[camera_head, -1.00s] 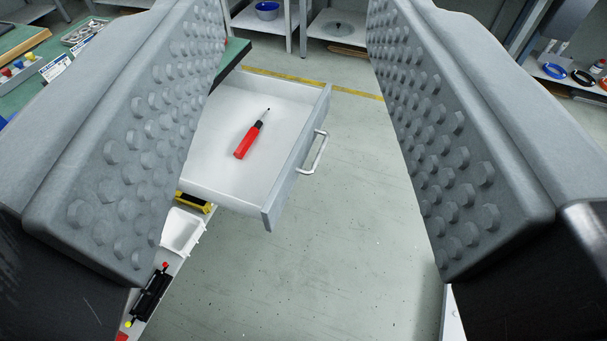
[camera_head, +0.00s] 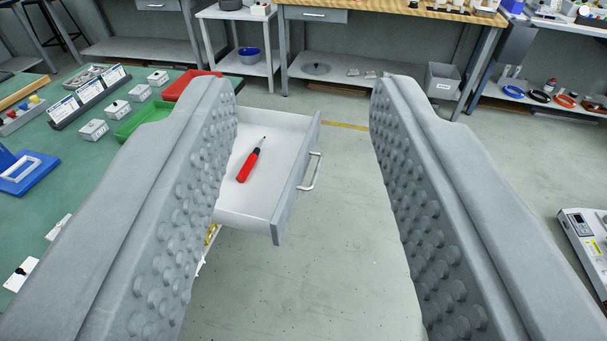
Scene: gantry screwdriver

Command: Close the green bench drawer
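The bench drawer (camera_head: 290,180) stands open, pulled out to the right from under the green-topped bench (camera_head: 75,170). Its front panel is grey and carries a silver bar handle (camera_head: 312,172). A red screwdriver with a black collar (camera_head: 250,163) lies inside on the pale drawer floor. My gripper (camera_head: 303,100) is open, with its two studded grey fingers wide apart and nothing between them. The drawer front and handle show in the gap between the fingers, nearer the left finger. The left finger hides the drawer's left part and the bench edge beside it.
On the bench are a red tray (camera_head: 190,84), a green tray (camera_head: 143,120), several small white boxes and a blue item (camera_head: 25,172). Shelves and another bench (camera_head: 390,14) stand at the back. A grey device (camera_head: 585,245) is at right. The floor right of the drawer is clear.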

